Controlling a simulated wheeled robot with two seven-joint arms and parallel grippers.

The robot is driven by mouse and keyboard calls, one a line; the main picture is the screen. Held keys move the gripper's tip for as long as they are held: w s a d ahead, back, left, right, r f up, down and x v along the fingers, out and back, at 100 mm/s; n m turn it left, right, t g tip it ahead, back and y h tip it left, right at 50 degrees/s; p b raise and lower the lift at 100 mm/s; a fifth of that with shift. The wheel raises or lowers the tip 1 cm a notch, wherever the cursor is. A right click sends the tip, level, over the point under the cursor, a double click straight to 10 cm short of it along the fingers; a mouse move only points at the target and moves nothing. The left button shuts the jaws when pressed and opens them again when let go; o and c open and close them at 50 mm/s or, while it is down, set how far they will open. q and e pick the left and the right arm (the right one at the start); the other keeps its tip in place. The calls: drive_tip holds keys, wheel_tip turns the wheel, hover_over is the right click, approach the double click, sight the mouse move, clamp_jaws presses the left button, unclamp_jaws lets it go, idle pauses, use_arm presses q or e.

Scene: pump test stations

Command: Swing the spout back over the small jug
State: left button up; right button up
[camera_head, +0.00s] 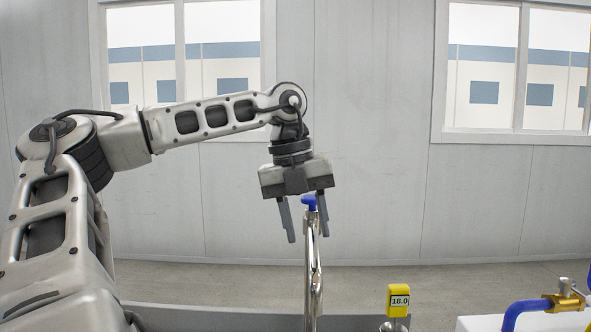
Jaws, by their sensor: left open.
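A shiny metal spout pipe (313,265) rises from the bottom edge in the middle of the head view. A blue piece (309,202) sits at its top. My left gripper (306,238) points down at the pipe's top, with its two fingers apart. In the picture the blue piece and upper pipe show between the fingers, nearer the right one; I cannot tell whether either finger touches them. The small jug is not in view, and the spout's lower part is cut off. My right gripper is not in view.
A yellow display (399,301) reading 18.0 stands at the bottom, right of the pipe. A brass valve (567,298) with a blue hose (524,308) is at the lower right, by a white surface (483,323). A grey ledge (210,318) runs along the bottom. A panelled wall with windows stands behind.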

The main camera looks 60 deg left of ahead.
use_arm(q)
wheel_tip(320, 180, up, 12)
drive_tip(key=s+a+p, duration=0.1)
drive_tip(key=s, duration=0.1)
drive_tip(key=shift+a+r, duration=0.25)
idle(0.4)
